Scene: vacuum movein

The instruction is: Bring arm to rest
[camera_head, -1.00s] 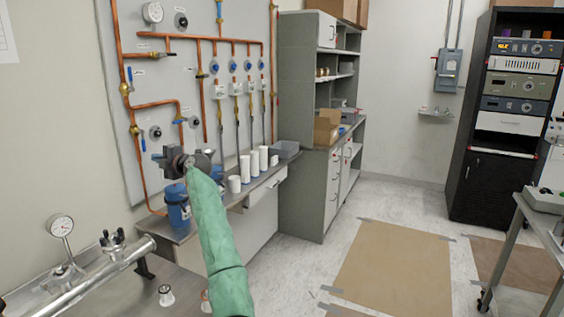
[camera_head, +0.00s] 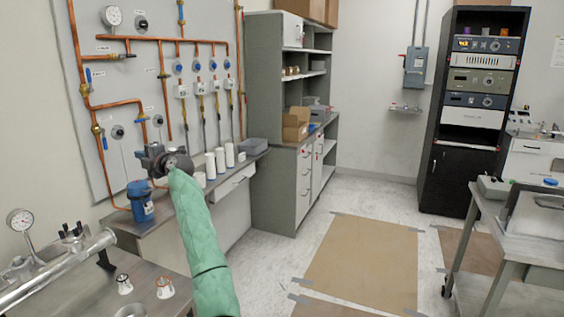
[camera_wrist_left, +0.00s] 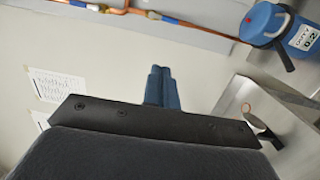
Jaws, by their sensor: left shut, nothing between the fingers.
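My left arm, in a green sleeve, reaches up from the bottom of the head view. Its dark left gripper (camera_head: 153,154) is in front of the piped wall panel, above the narrow bench. In the left wrist view the two blue-grey fingers (camera_wrist_left: 161,87) are pressed together with nothing between them. The arm is raised and held out, touching nothing that I can see. My right gripper is not in view.
A blue container (camera_head: 141,205) stands on the narrow bench just below the gripper; it also shows in the left wrist view (camera_wrist_left: 266,25). White cylinders (camera_head: 221,160) stand behind. A metal tube assembly (camera_head: 60,270) lies at lower left. Brown floor sheets (camera_head: 362,262) lie on open floor.

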